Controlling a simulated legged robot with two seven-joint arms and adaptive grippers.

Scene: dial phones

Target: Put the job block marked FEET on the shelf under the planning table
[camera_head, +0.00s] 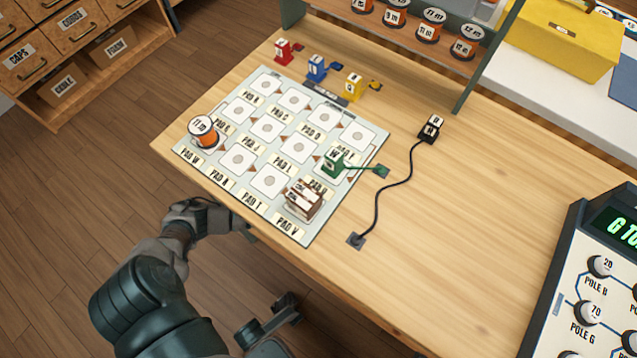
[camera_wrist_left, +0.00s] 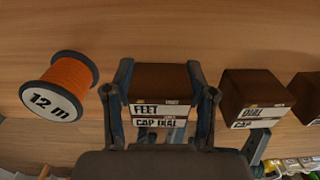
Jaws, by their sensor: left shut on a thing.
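My left gripper (camera_wrist_left: 162,105) is shut on the brown block marked FEET and CAP DIAL (camera_wrist_left: 162,85), one finger at each side, its label facing the camera. A wooden surface (camera_wrist_left: 190,35) is behind and around it; I cannot tell whether the block touches it. In the head view my left arm reaches to the front edge of the wooden table (camera_head: 440,270). The gripper and block are hidden there by the table. The shelf under the table is not visible in the head view. A dark part of mine at bottom centre may be my right gripper (camera_head: 270,325); its fingers are unclear.
An orange spool marked 12 m (camera_wrist_left: 60,85) lies left of my left gripper; a block marked DIAL CAP (camera_wrist_left: 255,95) is close on its right. On the table are a pad board (camera_head: 215,165), another brown block (camera_head: 303,200), pegs and a cable. A dial console (camera_head: 600,280) stands right.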

